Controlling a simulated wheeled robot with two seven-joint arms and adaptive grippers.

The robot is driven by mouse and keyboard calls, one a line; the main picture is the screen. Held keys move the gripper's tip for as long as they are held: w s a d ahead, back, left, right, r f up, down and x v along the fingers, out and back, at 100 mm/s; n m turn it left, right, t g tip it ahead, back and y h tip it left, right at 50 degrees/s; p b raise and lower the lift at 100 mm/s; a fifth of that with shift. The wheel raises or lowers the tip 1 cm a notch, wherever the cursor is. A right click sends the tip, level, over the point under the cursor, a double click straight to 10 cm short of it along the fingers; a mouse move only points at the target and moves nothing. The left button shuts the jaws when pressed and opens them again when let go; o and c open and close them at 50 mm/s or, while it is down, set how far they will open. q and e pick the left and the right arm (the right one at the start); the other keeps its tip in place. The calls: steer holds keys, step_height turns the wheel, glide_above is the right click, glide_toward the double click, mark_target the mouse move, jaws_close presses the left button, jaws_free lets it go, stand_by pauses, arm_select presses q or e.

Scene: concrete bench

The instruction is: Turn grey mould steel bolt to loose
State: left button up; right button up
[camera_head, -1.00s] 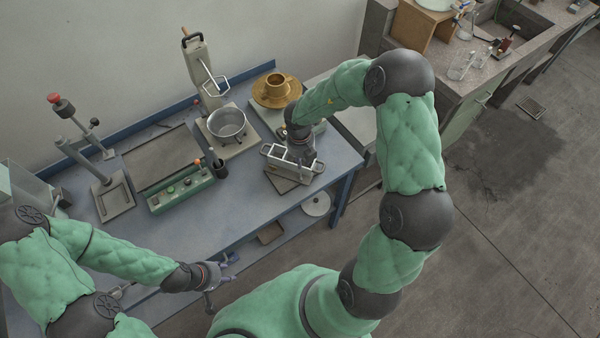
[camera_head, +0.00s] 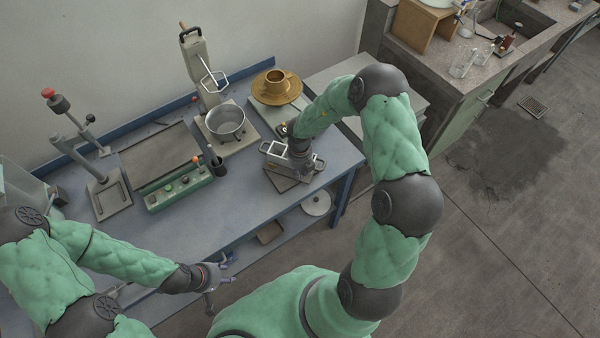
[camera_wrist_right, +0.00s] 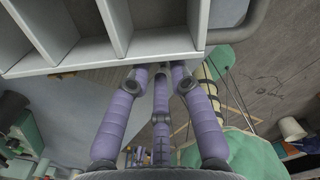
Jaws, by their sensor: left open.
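The grey mould (camera_head: 272,150), a metal frame with open compartments and side handles, stands on a dark plate on the bench. In the right wrist view the mould (camera_wrist_right: 95,62) fills the top, with several compartments and one rounded handle. My right gripper (camera_head: 297,163) is down at the mould's near right side. Its purple fingers (camera_wrist_right: 160,72) converge at the mould's outer edge. The steel bolt cannot be made out; the fingertips may hide it, and I cannot tell whether they grip it. My left gripper (camera_head: 226,263) is open and empty off the bench's front edge.
A black cup (camera_head: 217,166) stands beside the box. A lever press (camera_head: 108,190) is at left. The front centre is bare.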

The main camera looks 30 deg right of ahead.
steer(key=shift+f, duration=0.25)
jaws_close()
